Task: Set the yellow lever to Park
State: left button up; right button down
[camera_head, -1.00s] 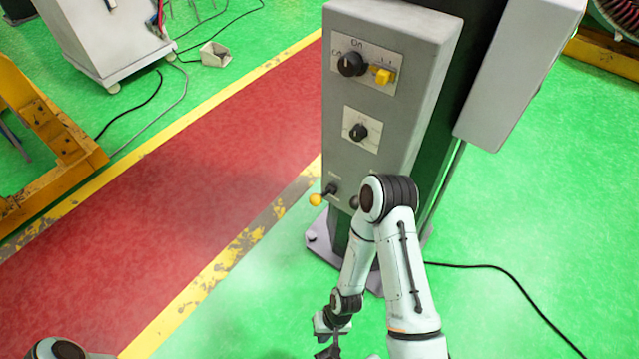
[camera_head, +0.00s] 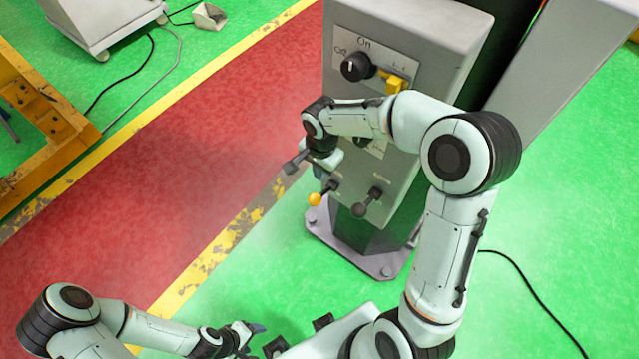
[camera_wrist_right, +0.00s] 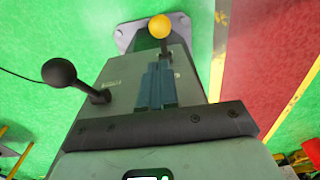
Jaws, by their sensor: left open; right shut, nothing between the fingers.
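The yellow lever (camera_head: 315,200) has a round yellow knob on a short dark stem and juts out to the left, low on the grey control box (camera_head: 410,25). It also shows at the top of the right wrist view (camera_wrist_right: 160,27). My right gripper (camera_wrist_right: 158,66) is shut and empty, its blue fingers pointing toward the knob. In the head view it is in front of the box, just above the lever. I cannot tell whether it touches the stem. The lever's label is too small to read. My left gripper (camera_head: 250,332) is open and empty, low in the picture, away from the box.
A black-knobbed lever (camera_head: 360,209) is beside the yellow one, also in the right wrist view (camera_wrist_right: 60,72). Higher on the box are a black dial (camera_head: 356,67) and a yellow switch (camera_head: 393,85), close to my right arm. The red walkway (camera_head: 150,190) on the left is clear.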

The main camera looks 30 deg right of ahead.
aim_at(320, 195)
pick_arm(q)
jog(key=shift+d, duration=0.1)
pick_arm(e)
jog(key=f, duration=1)
jog(key=shift+w, duration=0.3)
pick_arm(q)
jog(key=shift+f, duration=0.2)
pick_arm(e)
jog(key=shift+d, duration=0.1)
